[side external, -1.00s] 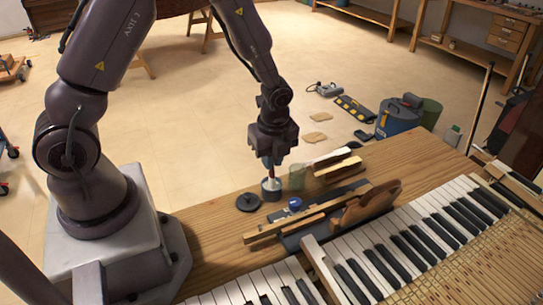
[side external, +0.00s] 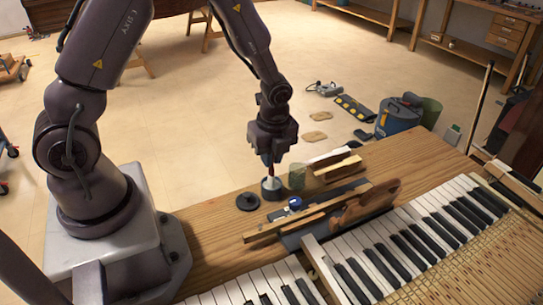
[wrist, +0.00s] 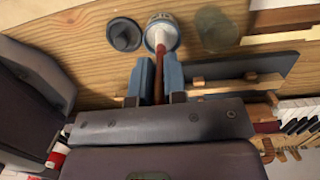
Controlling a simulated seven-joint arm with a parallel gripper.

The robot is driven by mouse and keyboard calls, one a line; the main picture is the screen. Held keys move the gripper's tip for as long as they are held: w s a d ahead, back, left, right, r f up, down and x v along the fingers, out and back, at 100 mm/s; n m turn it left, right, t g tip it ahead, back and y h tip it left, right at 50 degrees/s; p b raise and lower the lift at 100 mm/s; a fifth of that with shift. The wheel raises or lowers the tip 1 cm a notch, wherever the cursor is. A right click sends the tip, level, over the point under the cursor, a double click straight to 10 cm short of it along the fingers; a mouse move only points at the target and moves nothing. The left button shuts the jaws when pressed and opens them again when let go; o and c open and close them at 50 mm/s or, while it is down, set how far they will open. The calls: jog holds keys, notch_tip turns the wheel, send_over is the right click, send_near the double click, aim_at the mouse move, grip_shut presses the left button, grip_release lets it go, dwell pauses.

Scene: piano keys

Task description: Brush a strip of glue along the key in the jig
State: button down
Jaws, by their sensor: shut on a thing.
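My gripper (side external: 271,160) is shut on the brush, whose reddish handle (wrist: 157,52) stands between the two blue-grey fingers in the wrist view. The brush points down over the glue pot (side external: 272,193), a small grey cup on the bench. The brush's pale lower end (side external: 269,181) shows at the pot's mouth; whether its tip is still inside is unclear. The jig (side external: 292,240) lies to the right, a dark base with a long pale wooden key (side external: 290,226) along it and a blue knob (side external: 295,203). In the wrist view my gripper partly hides the jig.
A dark round lid (side external: 248,201) lies left of the pot and a translucent jar (side external: 297,176) stands right of it. Wooden blocks (side external: 337,168) lie behind the jig. Piano keys (side external: 385,245) fill the front.

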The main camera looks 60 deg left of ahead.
jog(key=shift+r, duration=3.25)
